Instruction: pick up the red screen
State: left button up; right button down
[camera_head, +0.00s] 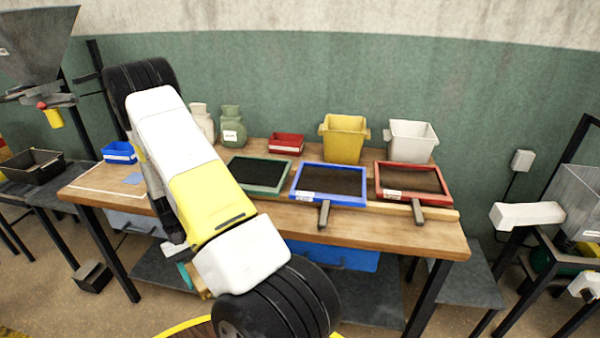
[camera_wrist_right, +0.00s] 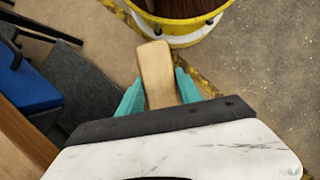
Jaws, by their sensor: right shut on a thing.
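The red screen (camera_head: 440,201) is a red-rimmed, dark-meshed frame with a dark handle pointing to the front. It rests at the right end of the wooden table. My right gripper (camera_head: 186,275) is low in front of the table, well left of the red screen. Its teal fingers are shut on a tan wooden handle (camera_wrist_right: 155,72), seen between the fingertips (camera_wrist_right: 158,95) in the right wrist view. What the handle belongs to is not clear. My left gripper is not in view.
A blue screen (camera_head: 328,199) and a green screen (camera_head: 258,190) lie left of the red one on the table (camera_head: 430,236). A yellow bin (camera_head: 343,140) and white bin (camera_head: 411,142) stand behind. A yellow-rimmed tub (camera_wrist_right: 185,38) with brown contents is on the floor near my right gripper.

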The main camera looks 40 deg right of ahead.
aim_at(405, 179)
jog(key=k+z, duration=0.1)
jog(key=z, duration=0.65)
jog(key=k+l+z, duration=0.1)
jog(key=z, duration=2.25)
jog(key=i+l+z, duration=0.1)
jog(key=z, duration=0.3)
jog(key=i+z, duration=0.1)
jog(key=z, duration=0.3)
jog(key=i+z, duration=0.1)
jog(key=z, duration=0.3)
jog(key=i+z, duration=0.1)
jog(key=z, duration=0.3)
jog(key=i+u, duration=0.45)
jog(key=i, duration=1.2)
jog(key=u, duration=0.45)
jog(key=i+l+u, duration=0.1)
jog(key=u, duration=0.3)
jog(key=i+u, duration=0.1)
jog(key=u, duration=0.35)
jog(key=l+u, duration=0.15)
jog(key=u, duration=0.3)
